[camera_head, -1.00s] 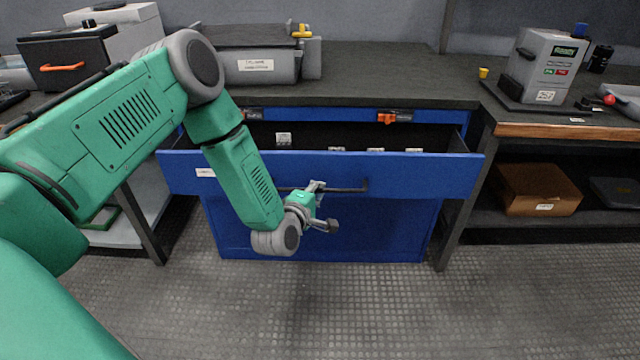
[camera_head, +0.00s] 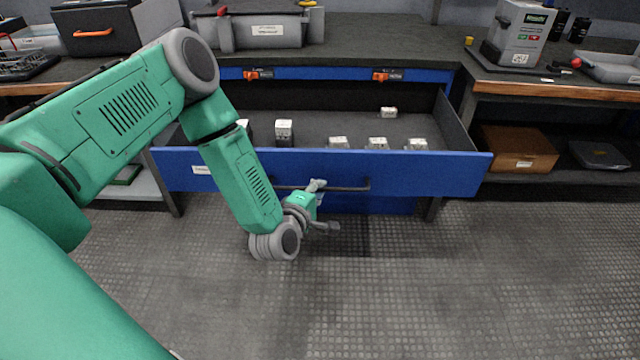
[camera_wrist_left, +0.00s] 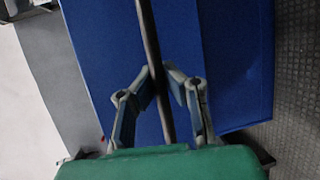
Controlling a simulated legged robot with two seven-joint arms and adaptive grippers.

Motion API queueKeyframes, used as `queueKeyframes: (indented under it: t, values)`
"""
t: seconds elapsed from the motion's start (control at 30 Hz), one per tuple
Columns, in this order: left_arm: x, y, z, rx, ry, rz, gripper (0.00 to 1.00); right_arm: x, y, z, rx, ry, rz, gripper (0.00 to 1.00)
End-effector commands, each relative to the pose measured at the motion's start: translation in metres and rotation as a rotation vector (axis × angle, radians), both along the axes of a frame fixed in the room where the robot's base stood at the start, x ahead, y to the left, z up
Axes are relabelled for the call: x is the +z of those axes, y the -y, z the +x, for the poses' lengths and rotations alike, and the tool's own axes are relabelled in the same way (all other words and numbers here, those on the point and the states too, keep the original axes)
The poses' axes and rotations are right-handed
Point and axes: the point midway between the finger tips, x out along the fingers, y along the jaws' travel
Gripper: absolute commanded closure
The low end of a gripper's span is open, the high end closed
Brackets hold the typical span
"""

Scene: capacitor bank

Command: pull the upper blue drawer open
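The upper blue drawer (camera_head: 420,175) stands well out from the bench, its inside showing from above. Its dark bar handle (camera_head: 345,188) runs across the front panel. My left gripper (camera_head: 319,205) is at the left-middle part of this handle, in front of the panel. In the left wrist view the handle (camera_wrist_left: 147,28) passes between the fingers of the left gripper (camera_wrist_left: 163,72), whose tips close in on it from both sides. The blue front (camera_wrist_left: 225,60) lies behind them. My right gripper is in neither view.
Several small pale labelled blocks (camera_head: 284,129) are in the drawer. Orange latches (camera_head: 381,76) sit on the blue rail under the worktop (camera_head: 370,45). A brown box (camera_head: 518,148) is on the right shelf. The floor (camera_head: 440,280) in front is clear.

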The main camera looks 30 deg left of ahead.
Motion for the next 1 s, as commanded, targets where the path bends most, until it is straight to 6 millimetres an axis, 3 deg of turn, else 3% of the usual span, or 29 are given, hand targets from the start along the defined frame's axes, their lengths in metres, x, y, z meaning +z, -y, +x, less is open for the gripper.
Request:
queueKeyframes:
  t: [0.53,0.57,0.63,1.0]
  values:
    - [-0.0031,0.0021,-0.0049,-0.001,-0.009,0.001,1.0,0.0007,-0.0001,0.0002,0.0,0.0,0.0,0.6]
    - [-0.0031,0.0021,-0.0049,-0.001,-0.009,0.001,0.94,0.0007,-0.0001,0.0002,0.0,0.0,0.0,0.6]
    - [-0.003,0.0018,-0.0048,-0.001,-0.008,0.002,0.7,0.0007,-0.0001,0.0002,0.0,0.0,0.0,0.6]
    - [-0.0001,0.002,-0.007,0.0,-0.002,0.002,0.69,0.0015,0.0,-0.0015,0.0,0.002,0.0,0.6]
